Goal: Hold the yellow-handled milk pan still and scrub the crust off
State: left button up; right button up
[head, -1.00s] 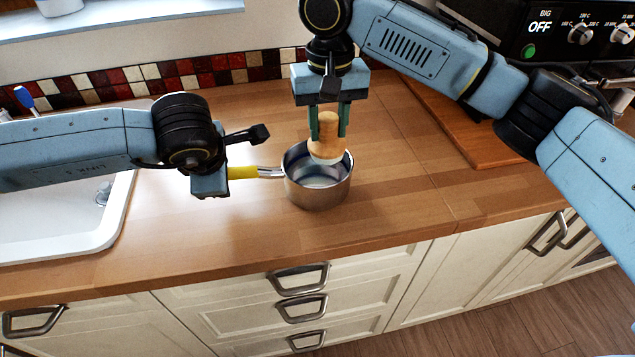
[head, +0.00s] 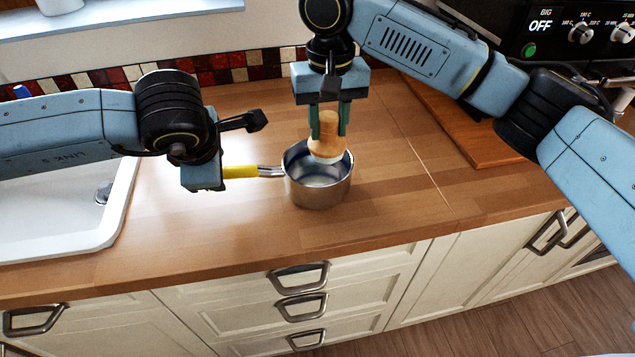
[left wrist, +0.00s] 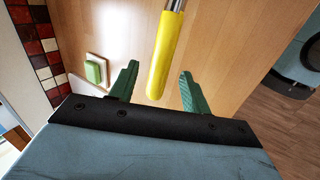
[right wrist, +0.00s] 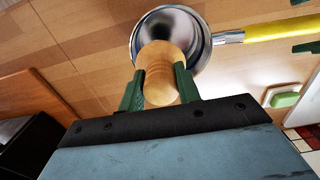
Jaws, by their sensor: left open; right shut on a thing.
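The steel milk pan (head: 318,190) stands on the wooden counter with its yellow handle (head: 240,172) pointing left. My right gripper (head: 328,134) is shut on a round wooden scrubbing brush (head: 326,146), whose pale lower end is at the pan's mouth. The brush also shows in the right wrist view (right wrist: 160,75), over the pan. My left gripper (left wrist: 159,72) is open; in the left wrist view the handle's end shows between its green fingers, with no finger visibly touching it. I cannot tell the height gap. No crust is clearly visible inside the pan.
A green sponge (left wrist: 95,70) lies on a pale dish at the back of the counter. A white sink (head: 60,220) is at the left, a wooden board (head: 450,125) at the right. The counter around the pan is clear.

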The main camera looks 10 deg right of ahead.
pick_arm(q)
jog(key=v, duration=0.8)
dwell(0.7)
jog(key=v, duration=1.2)
jog(key=shift+d, duration=0.1)
